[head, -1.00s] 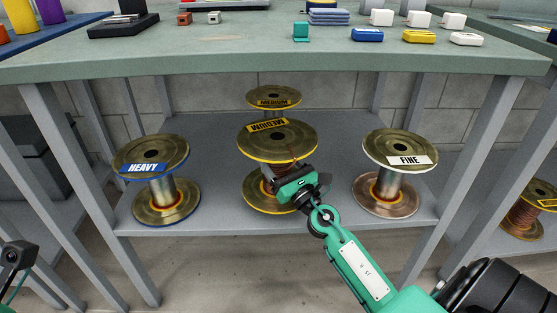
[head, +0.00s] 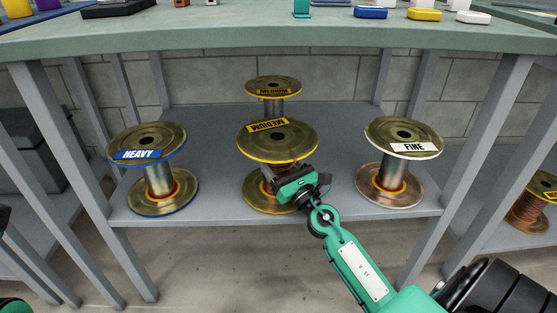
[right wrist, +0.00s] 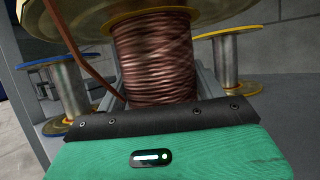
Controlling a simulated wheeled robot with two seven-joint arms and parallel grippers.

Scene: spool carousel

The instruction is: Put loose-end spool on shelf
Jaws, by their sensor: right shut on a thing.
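A spool (head: 277,146) with yellow-edged flanges and an upside-down MEDIUM label is in the middle of the head view. My right gripper (head: 274,181) is shut on its wound core from the front right. The right wrist view shows its copper winding (right wrist: 153,62) close up, with a loose strand (right wrist: 78,48) hanging from the upper flange at the left. The spool is upright over the grey shelf (head: 330,195), between the side spools. I cannot tell whether its lower flange touches the shelf. My left gripper is out of view; only bits of that arm show at the left edge.
A bare HEAVY spool (head: 158,178) stands left on the shelf and a bare FINE spool (head: 392,178) right. Another MEDIUM spool (head: 273,86) stands behind. The green bench top (head: 250,39) overhangs above, and grey legs (head: 480,150) bound the shelf.

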